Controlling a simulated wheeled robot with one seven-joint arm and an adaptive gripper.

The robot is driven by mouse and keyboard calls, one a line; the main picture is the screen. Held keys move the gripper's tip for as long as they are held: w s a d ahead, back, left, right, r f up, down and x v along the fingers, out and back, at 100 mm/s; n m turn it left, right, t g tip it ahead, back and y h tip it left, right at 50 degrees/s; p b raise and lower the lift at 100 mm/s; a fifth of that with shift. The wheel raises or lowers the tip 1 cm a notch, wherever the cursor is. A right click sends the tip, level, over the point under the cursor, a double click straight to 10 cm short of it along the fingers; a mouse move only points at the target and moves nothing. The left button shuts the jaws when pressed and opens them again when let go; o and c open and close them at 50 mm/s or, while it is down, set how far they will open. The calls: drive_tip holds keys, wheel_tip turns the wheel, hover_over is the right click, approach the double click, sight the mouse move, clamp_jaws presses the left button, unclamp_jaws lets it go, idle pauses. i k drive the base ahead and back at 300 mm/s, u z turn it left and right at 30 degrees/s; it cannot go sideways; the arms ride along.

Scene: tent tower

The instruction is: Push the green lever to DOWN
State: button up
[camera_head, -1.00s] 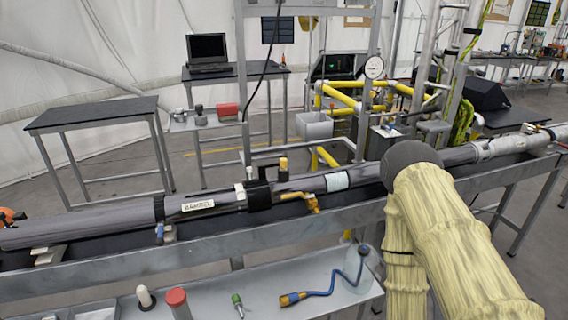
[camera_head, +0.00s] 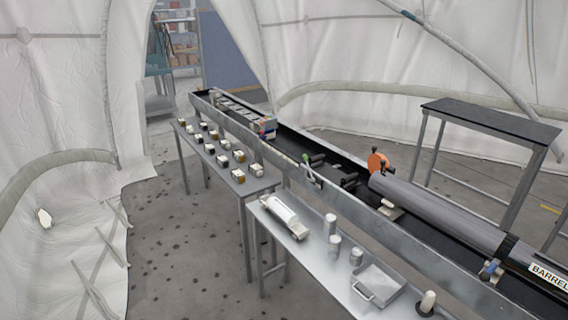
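A small lever with a green tip (camera_head: 306,159) stands on the near edge of the long dark trough, near the middle of the picture. Its pale shaft reaches down the side of the trough. It is small here, and I cannot tell its exact position or read any marking by it. My gripper is not in this view, and none of my arm shows.
The long trough (camera_head: 345,196) runs from upper left to lower right, with a grey barrel (camera_head: 440,215) and an orange disc (camera_head: 377,162) on it. A low table (camera_head: 215,172) with several small blocks and a shelf (camera_head: 300,250) with cylinders stand before it. Floor (camera_head: 185,240) at left is clear.

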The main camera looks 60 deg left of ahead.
sight(304, 157)
drive_tip(key=u, duration=1.9)
drive_tip(key=k, duration=0.65)
drive_tip(key=u, duration=0.25)
drive_tip(key=i, duration=0.25)
drive_tip(key=u, duration=1.2)
drive_tip(key=i, duration=2.1)
drive_tip(key=z, duration=1.25)
drive_tip(key=i, duration=0.55)
drive_tip(key=z, duration=0.6)
